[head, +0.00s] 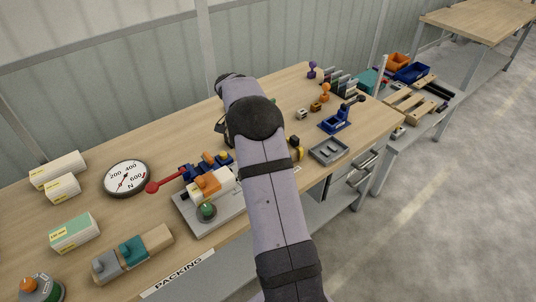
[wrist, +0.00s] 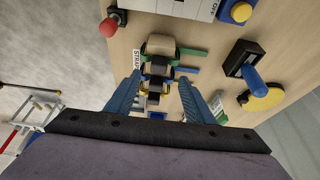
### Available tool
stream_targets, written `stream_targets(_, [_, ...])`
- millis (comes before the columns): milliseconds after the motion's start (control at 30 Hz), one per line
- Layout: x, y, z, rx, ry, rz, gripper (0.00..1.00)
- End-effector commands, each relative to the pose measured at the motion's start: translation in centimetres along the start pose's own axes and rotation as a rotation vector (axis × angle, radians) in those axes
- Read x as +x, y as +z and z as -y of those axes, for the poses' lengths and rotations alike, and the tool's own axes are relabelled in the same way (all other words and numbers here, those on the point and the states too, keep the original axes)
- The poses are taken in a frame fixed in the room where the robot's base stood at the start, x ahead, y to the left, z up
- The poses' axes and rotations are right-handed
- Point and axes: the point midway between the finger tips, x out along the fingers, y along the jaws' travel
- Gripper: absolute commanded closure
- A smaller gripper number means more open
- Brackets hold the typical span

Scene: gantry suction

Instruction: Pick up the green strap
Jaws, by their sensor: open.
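The green strap (wrist: 193,52) lies on the table in the wrist view, with a beige and black block across its middle. It is the farthest of a row of straps beside a STRAP label. A blue strap (wrist: 187,70) and a yellow strap (wrist: 143,87) lie nearer to my gripper (wrist: 160,78). My gripper is open. Its two blue fingers point toward the straps from either side, with nothing visibly held between them. In the head view my arm hides the gripper and most of the strap area.
In the wrist view a red knob (wrist: 108,28) and a yellow button (wrist: 240,12) stand beyond the straps, and a blue-handled lever (wrist: 252,76) to the right. In the head view a grey tray (head: 328,151) and a blue clamp (head: 335,122) stand right of my arm.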

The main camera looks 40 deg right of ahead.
Motion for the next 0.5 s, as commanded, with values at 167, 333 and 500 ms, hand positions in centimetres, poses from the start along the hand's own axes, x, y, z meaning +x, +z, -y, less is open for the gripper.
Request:
stream_targets(167, [1.1, 0.0, -0.1, -0.002, 0.002, 0.001, 0.52])
stream_targets(333, [2.0, 0.1, 0.0, -0.002, 0.000, 0.001, 0.52])
stream_targets(500, [2.4, 0.0, -0.1, -0.002, 0.000, 0.002, 0.52])
